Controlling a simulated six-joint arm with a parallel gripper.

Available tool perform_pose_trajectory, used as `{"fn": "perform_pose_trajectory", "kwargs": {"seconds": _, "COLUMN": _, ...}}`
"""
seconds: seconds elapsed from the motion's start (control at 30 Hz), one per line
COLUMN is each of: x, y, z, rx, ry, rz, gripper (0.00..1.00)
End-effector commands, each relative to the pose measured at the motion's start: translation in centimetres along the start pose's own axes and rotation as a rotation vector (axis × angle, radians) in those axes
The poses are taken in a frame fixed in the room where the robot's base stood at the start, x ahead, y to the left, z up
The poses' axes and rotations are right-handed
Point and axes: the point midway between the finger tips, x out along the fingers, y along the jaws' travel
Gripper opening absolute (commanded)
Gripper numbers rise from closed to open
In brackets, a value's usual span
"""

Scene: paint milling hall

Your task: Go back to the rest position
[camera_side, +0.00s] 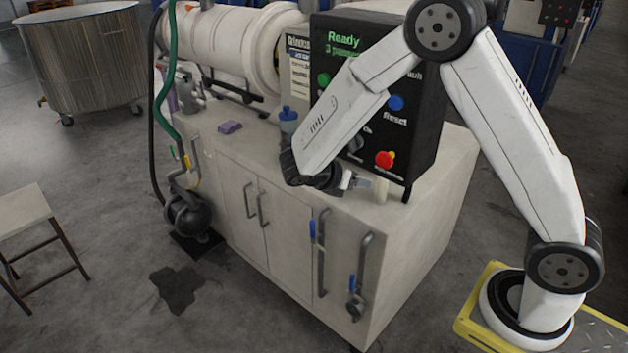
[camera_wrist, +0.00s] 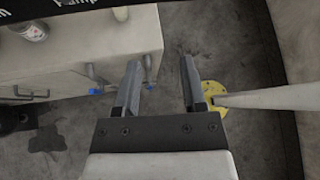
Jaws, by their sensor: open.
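My gripper (camera_side: 357,183) is in front of the black control panel (camera_side: 425,100), over the front part of the cabinet top. In the wrist view my gripper (camera_wrist: 160,85) has its two grey fingers wide apart, with nothing between them but a view of the grey floor and the cabinet's edge. My white arm comes down from the upper right in the side view, bent at the elbow in front of the panel. A small cream cylinder (camera_side: 381,190) stands on the cabinet top just right of the fingers in the side view.
A red button (camera_side: 385,159) is on the panel. Blue-handled valves (camera_side: 352,290) sit on the cabinet front. A dark puddle (camera_side: 178,289) lies on open floor.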

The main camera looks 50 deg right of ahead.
Motion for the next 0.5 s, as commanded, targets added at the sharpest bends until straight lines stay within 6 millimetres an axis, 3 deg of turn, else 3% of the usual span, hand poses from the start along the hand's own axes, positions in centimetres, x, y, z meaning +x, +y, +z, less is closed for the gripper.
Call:
{"fn": "perform_pose_trajectory", "kwargs": {"seconds": 0.2, "x": -0.3, "y": -4.6, "z": -2.5, "rx": 0.340, "ry": 0.351, "rz": -0.061, "gripper": 0.53}}
{"fn": "perform_pose_trajectory", "kwargs": {"seconds": 0.5, "x": -2.7, "y": -8.9, "z": -5.5, "rx": 0.900, "ry": 0.777, "rz": -0.223, "gripper": 0.53}}
